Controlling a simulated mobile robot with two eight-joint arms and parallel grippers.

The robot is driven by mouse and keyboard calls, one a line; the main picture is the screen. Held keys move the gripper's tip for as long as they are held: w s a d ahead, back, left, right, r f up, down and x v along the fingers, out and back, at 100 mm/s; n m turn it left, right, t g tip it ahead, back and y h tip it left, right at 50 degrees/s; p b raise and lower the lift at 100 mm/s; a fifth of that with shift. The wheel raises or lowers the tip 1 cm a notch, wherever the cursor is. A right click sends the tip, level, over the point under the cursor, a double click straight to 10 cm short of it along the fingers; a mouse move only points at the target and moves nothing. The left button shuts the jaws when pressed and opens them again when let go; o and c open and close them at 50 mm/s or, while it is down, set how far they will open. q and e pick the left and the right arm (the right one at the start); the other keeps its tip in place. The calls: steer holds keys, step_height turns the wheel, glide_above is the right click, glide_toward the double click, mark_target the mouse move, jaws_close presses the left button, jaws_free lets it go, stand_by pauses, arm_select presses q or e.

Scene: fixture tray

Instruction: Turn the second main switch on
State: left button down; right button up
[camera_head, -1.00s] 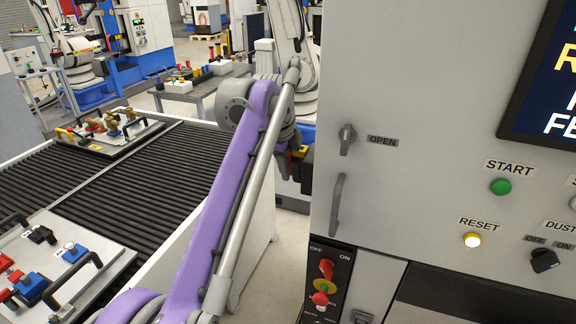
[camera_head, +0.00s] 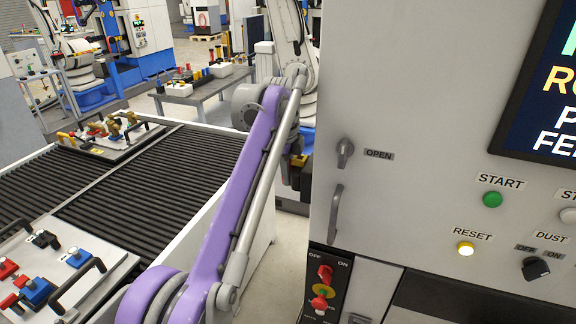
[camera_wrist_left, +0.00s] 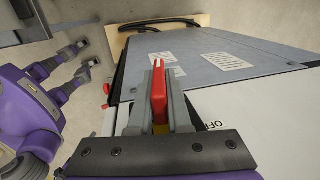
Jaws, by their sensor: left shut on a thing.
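My left arm reaches up the middle of the head view. Its gripper (camera_head: 297,162) is at the cabinet's left edge and partly hidden there. In the left wrist view my left gripper (camera_wrist_left: 155,95) is shut on a red switch handle (camera_wrist_left: 158,85), with a yellow part at its base. An OFF label shows on the white surface beside it. In the head view a black switch panel (camera_head: 340,268) marked OFF and ON carries a red handle (camera_head: 325,272) and a red knob (camera_head: 319,303). My right gripper (camera_wrist_left: 90,53) shows at the wrist view's left, fingers apart and empty.
The large grey cabinet (camera_head: 420,90) fills the right side, with a door handle (camera_head: 336,212), START and RESET buttons and a screen. A roller conveyor (camera_head: 130,175) with fixture trays lies at left. A grey table (camera_head: 205,95) stands behind.

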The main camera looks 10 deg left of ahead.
arm_select(q)
steer(key=shift+w+r+g, duration=0.3)
steer(key=shift+w+g, duration=0.05)
steer(key=shift+g, duration=0.05)
steer(key=shift+a+f+g, duration=0.1)
steer(key=shift+f+g, duration=0.05)
steer(key=shift+g, duration=0.15)
steer(key=shift+s+g, duration=0.3)
steer(key=shift+s, duration=0.2)
steer(key=shift+w+f, duration=0.15)
arm_select(e)
steer(key=shift+w+r, duration=0.35)
steer(key=shift+r, duration=0.25)
arm_select(q)
steer(key=c, duration=0.9)
jaws_free()
steer(key=shift+o, duration=0.2)
